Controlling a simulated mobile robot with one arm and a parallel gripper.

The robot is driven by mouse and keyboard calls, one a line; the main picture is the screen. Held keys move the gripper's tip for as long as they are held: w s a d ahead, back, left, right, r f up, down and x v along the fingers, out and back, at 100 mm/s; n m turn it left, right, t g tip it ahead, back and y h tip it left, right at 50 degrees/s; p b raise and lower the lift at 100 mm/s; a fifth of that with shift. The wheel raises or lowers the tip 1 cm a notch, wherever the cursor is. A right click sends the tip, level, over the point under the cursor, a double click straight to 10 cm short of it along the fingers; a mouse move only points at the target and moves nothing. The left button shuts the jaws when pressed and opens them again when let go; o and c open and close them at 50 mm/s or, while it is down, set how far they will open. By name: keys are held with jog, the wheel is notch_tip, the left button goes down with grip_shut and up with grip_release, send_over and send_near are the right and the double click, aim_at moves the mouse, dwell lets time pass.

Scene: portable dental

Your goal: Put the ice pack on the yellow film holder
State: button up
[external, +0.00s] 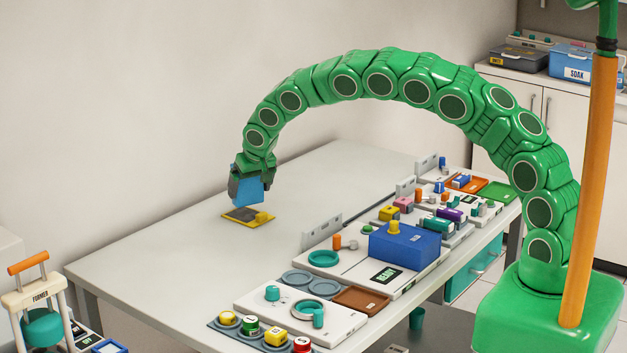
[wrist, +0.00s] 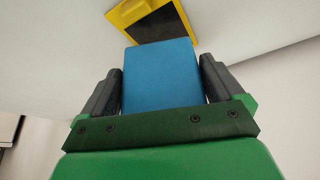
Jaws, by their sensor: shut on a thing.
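The ice pack is a flat blue block (external: 247,191), held up in my gripper (external: 248,196). In the wrist view the blue ice pack (wrist: 161,77) sits between the two dark fingers of my gripper (wrist: 161,85), which are shut on its sides. The yellow film holder (external: 262,217) lies flat on the table, with a dark panel in it. It is just below the ice pack in the external view. The film holder also shows in the wrist view (wrist: 124,14), beyond the ice pack's far end and partly covered by it. The gap between them is hard to judge.
The white table (external: 160,260) is clear around the film holder. To the right stand a low grey upright panel (external: 321,232), a blue box (external: 404,247) and a teal ring (external: 323,258). Several coloured jars (external: 276,338) line the front edge. A white wall is behind.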

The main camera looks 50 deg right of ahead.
aim_at(250, 194)
jog(key=shift+w+f, duration=0.15)
jog(key=shift+f, duration=1.6)
jog(key=o, duration=1)
jog(key=shift+o, duration=0.2)
jog(key=v, duration=1.2)
